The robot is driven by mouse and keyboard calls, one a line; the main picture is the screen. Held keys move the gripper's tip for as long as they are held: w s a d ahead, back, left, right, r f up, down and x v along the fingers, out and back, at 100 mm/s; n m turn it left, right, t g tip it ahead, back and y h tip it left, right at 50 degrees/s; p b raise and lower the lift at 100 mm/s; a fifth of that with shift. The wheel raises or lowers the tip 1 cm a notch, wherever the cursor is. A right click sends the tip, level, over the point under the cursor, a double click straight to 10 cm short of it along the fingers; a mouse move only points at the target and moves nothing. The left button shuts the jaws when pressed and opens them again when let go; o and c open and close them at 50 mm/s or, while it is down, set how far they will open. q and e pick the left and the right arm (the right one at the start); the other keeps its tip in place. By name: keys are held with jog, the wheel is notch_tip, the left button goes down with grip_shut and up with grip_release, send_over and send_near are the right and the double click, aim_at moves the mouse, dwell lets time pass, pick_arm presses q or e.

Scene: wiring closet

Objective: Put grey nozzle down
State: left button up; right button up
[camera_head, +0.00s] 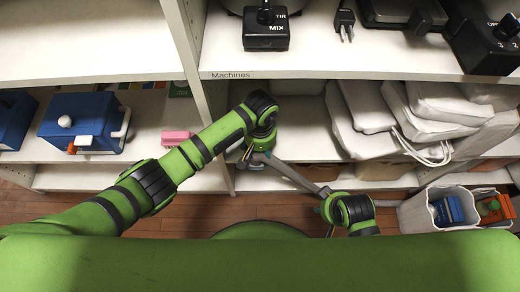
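A long grey tube, which looks like the grey nozzle (287,172), slants from below my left wrist down to the right, to my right wrist. My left gripper (247,156) is at its upper left end, in front of the lower shelf, mostly hidden under the wrist. My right gripper (326,212) is beside its lower right end, above the floor, mostly hidden by my arm. Both seem to touch or nearly touch the tube, but I cannot tell whether either finger pair is closed on it.
White shelves hold blue machines (83,122), a pink brush-like item (176,138) and several pale bags (438,103). A black device (266,31) stands on the upper shelf labelled "Machines". White bins (415,213) stand at lower right. Wooden floor (190,217) is partly clear.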

pick_arm(q)
jog(key=shift+f, duration=0.1)
jog(key=o, duration=1.6)
jog(key=shift+c, duration=0.2)
jog(key=shift+r, duration=0.5)
notch_tip(320, 180, up, 6)
jog(key=p, duration=0.2)
jog(key=shift+f+p, duration=0.2)
jog(key=shift+p, duration=0.15)
jog(key=shift+r, duration=0.6)
pick_arm(e)
notch_tip(320, 180, down, 7)
jog(key=s, duration=0.2)
jog(key=shift+s+g, duration=0.3)
jog(key=shift+d, duration=0.1)
